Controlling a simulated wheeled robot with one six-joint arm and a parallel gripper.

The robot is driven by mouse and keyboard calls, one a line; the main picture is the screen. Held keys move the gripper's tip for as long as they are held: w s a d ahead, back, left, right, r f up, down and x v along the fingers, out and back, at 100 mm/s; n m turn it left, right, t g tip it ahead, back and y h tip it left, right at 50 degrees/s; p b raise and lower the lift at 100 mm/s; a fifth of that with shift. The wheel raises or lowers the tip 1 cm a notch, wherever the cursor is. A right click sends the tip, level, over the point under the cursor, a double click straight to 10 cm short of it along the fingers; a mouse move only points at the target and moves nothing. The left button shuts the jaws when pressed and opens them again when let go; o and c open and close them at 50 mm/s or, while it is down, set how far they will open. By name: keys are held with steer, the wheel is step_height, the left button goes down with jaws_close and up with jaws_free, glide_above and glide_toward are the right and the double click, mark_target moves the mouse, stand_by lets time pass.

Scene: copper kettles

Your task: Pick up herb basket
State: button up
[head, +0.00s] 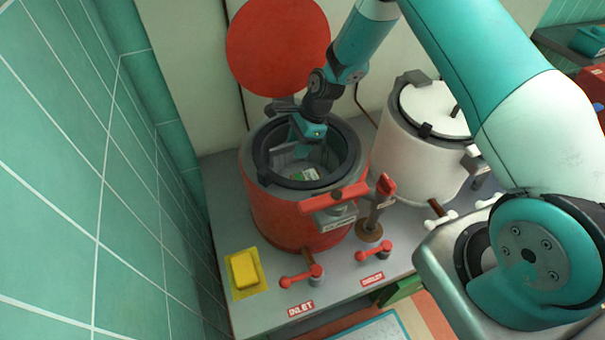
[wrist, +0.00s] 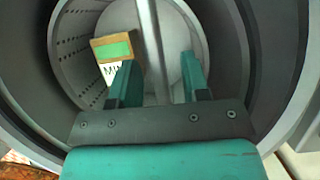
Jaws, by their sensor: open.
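The herb basket (wrist: 75,48) is a grey round vessel with a perforated wall, seen inside the red kettle (head: 285,215). A card (wrist: 112,62) with a green patch and partly hidden lettering shows in it; it also shows in the head view (head: 303,175). A grey bar (wrist: 152,45) crosses above the basket, likely its handle. My gripper (wrist: 158,78) is open and points down into the kettle's mouth. In the wrist view the bar runs between its two teal fingers; I cannot tell whether they touch it. In the head view my gripper (head: 302,150) partly hides the basket.
The kettle's dark rim (head: 262,165) surrounds my gripper closely. A red round lid (head: 277,45) stands behind it. A white kettle (head: 410,150) is to the right.

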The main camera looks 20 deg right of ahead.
jaws_close()
steer(key=shift+r, duration=0.15)
step_height(320, 180, up, 39)
steer(key=p, duration=1.9)
steer(key=shift+r+p, duration=0.15)
steer(key=shift+p, duration=0.2)
stand_by(0.4)
stand_by(0.4)
